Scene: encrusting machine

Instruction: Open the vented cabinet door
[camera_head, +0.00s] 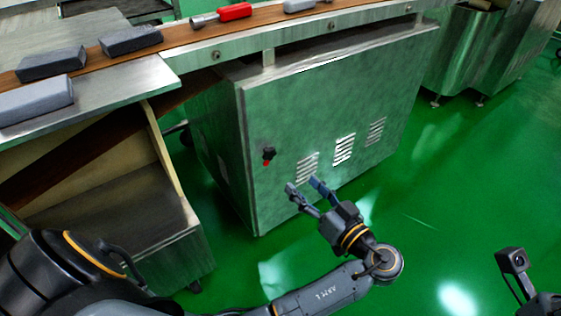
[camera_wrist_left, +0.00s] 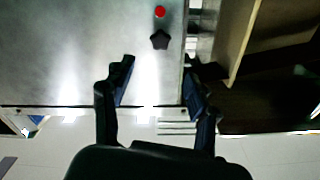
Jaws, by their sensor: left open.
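The vented cabinet door (camera_head: 345,110) is a grey metal panel with several louvred vents along its lower part. It looks shut against the cabinet. A small black handle (camera_head: 268,153) with a red spot below it sits near the door's left edge. In the left wrist view the door (camera_wrist_left: 70,50) fills the upper left, with the black handle (camera_wrist_left: 160,39) and a red dot (camera_wrist_left: 160,11). My left gripper (camera_head: 303,185) is open and empty, below and right of the handle, apart from it. In the left wrist view, the handle lies between and beyond the fingertips (camera_wrist_left: 157,72).
A conveyor (camera_head: 290,28) with a brown belt runs above the cabinet, carrying grey blocks and a red-handled tool. An open-sided wooden-panelled stand (camera_head: 165,160) is left of the cabinet. Steel bins (camera_head: 455,55) stand at the back right. Green floor (camera_head: 460,150) is clear to the right.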

